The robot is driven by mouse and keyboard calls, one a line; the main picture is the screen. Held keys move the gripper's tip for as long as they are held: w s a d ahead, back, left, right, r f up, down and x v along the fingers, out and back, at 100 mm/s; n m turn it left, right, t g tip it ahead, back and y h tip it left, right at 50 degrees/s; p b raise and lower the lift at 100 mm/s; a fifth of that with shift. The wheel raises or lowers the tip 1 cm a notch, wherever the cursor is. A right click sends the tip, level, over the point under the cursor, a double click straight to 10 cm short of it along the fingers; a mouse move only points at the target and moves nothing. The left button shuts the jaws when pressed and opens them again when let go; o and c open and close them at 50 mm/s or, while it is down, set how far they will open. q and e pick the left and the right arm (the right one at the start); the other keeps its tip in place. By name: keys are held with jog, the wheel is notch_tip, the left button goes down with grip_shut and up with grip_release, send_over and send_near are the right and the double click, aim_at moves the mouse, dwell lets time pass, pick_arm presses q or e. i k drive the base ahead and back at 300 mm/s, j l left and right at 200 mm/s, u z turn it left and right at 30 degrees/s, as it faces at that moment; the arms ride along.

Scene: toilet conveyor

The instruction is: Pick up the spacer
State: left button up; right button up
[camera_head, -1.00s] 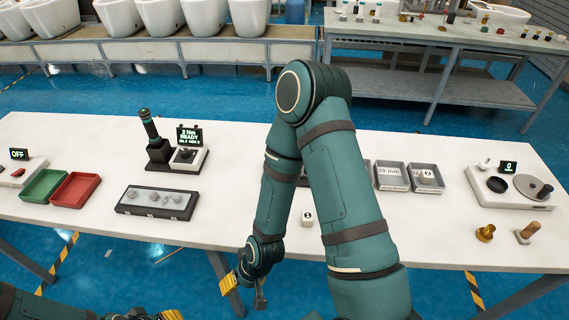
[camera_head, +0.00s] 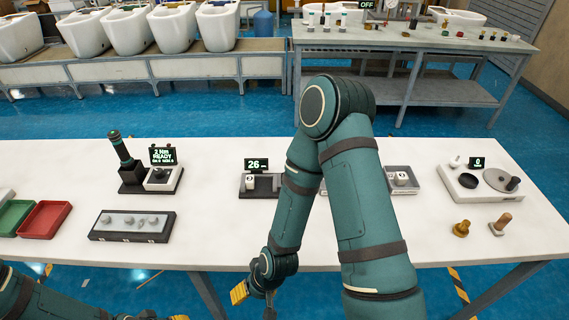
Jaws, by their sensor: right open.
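A small white numbered block (camera_head: 250,181), likely a spacer, sits at the left end of a dark device with a display reading 26. A similar block (camera_head: 402,178) is in a grey tray (camera_head: 415,188) right of my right arm. I cannot tell which one is the spacer meant. My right gripper (camera_head: 255,297) is open and empty at the bottom centre, in front of the table's front edge and apart from both blocks. Only a sliver of my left gripper (camera_head: 177,318) shows at the bottom edge; its jaws cannot be judged.
My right arm hides part of the white table (camera_head: 225,225). Green (camera_head: 12,217) and red (camera_head: 44,218) trays, a grey holder (camera_head: 131,226) and a driver station (camera_head: 151,180) stand left. A white scale-like device (camera_head: 480,184) and two knobbed pieces stand right.

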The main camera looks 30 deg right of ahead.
aim_at(250, 180)
jog(key=z, duration=0.7)
